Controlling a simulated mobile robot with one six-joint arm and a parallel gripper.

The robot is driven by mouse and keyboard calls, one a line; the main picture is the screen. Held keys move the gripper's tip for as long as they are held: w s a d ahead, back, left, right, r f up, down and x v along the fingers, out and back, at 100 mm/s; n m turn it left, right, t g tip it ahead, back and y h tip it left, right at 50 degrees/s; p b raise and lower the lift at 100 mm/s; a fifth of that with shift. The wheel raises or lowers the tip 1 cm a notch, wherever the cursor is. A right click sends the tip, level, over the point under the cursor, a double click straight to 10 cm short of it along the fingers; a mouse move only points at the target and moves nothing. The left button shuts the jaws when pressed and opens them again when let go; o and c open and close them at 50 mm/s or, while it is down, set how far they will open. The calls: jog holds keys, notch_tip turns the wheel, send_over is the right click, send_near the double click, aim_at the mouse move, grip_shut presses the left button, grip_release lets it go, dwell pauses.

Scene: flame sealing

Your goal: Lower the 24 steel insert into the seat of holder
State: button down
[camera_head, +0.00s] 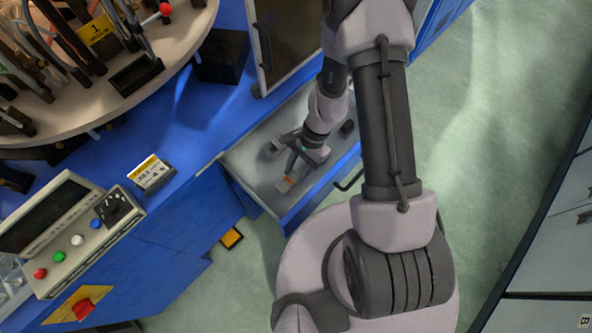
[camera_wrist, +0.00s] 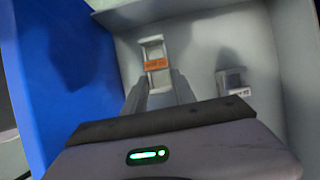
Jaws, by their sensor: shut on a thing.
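A pale metal piece with an orange label (camera_wrist: 155,63), which I take to be the steel insert, is between the fingers of my gripper (camera_wrist: 158,82) in the wrist view. The label's text is too small to read. The gripper is shut on this piece, inside an open grey drawer (camera_wrist: 205,20). In the head view the orange-labelled piece (camera_head: 288,182) shows beside my gripper (camera_head: 296,160), over the drawer floor. I cannot tell if it touches the floor. I cannot make out the holder or its seat in either view.
A smaller grey block with a marked face (camera_wrist: 233,84) is in the drawer, right of the gripper. The blue drawer front (camera_head: 318,190) and walls close in around it. A control panel (camera_head: 75,235) and a round tool table (camera_head: 150,75) are at the left.

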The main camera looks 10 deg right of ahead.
notch_tip(320, 180, up, 8)
jog(key=p, duration=0.5)
jog(key=shift+f, duration=0.25)
